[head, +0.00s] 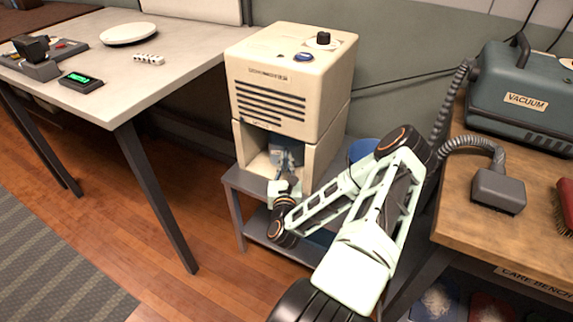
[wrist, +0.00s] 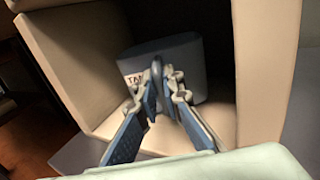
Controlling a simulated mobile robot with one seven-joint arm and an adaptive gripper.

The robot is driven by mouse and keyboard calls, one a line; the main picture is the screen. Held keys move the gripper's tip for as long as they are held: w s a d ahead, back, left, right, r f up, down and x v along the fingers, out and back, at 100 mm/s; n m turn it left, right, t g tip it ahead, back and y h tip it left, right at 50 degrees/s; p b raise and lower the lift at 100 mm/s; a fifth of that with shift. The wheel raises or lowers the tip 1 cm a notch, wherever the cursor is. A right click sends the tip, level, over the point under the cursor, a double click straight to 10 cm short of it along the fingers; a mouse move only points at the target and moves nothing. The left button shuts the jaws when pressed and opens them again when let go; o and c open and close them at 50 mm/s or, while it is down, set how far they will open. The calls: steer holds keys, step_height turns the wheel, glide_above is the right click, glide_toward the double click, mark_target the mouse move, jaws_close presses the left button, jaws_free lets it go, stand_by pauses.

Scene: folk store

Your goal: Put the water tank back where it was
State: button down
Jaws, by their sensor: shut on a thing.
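The water tank (wrist: 190,58) is a grey-blue box with a partly hidden white label reading "TAN". It is inside the open lower bay of the cream machine (head: 291,80), and shows small and partly hidden in the head view (head: 291,152). My gripper (wrist: 158,85) reaches into the bay from the front and is shut on the upright handle on the tank's front. In the head view my gripper (head: 285,170) is at the bay mouth. The tank's back is hidden, so I cannot tell whether it touches the rear wall.
The bay's side walls (wrist: 265,70) stand close on both sides. The machine sits on a grey stand (head: 236,180). A white table (head: 110,95) is at left. A wooden bench (head: 465,215) with a green vacuum (head: 525,95) is at right. A blue round object (head: 362,150) is behind my arm.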

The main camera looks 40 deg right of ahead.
steer(key=shift+d+f, duration=0.2)
steer(key=shift+f, duration=0.2)
steer(key=c, duration=2.1)
jaws_free()
steer(key=shift+r, duration=0.1)
steer(key=shift+r, duration=0.15)
steer(key=p+v, duration=0.1)
steer(key=v, duration=0.6)
steer(key=shift+s+a+p, duration=0.1)
steer(key=shift+a+p, duration=0.1)
steer(key=shift+p, duration=0.1)
